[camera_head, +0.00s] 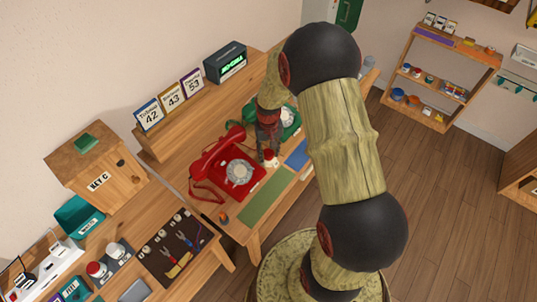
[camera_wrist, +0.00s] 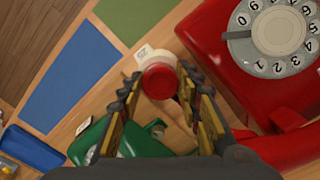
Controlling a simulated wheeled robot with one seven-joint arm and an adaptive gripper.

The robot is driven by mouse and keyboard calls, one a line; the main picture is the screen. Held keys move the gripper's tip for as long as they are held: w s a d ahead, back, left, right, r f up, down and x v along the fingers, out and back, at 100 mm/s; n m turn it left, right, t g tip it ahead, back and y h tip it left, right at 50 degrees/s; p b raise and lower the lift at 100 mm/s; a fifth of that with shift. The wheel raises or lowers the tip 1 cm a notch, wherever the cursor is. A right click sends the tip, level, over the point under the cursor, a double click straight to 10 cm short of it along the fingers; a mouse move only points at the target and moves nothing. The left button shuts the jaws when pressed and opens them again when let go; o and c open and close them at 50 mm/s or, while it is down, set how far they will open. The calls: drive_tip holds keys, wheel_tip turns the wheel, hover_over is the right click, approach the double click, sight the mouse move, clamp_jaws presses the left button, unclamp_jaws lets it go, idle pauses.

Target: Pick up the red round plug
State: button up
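The red round plug (camera_wrist: 159,82) shows in the wrist view as a red disc on a pale, cream-coloured body. It stands on the wooden desk, between the red phone and the green phone. In the head view it shows as a small red-and-white piece (camera_head: 269,158) just below my gripper (camera_head: 268,146). In the wrist view my gripper (camera_wrist: 160,76) is open, with one finger on each side of the plug. Narrow gaps seem to show between the fingers and the plug. Its lower body is partly hidden.
The red dial phone (camera_wrist: 270,50) stands close on the right in the wrist view. The green phone (camera_wrist: 150,142) lies partly behind my fingers. A blue mat (camera_wrist: 72,78) and a green mat (camera_wrist: 130,15) lie flat nearby.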

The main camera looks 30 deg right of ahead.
drive_tip(key=c, duration=0.5)
drive_tip(key=shift+o, duration=0.2)
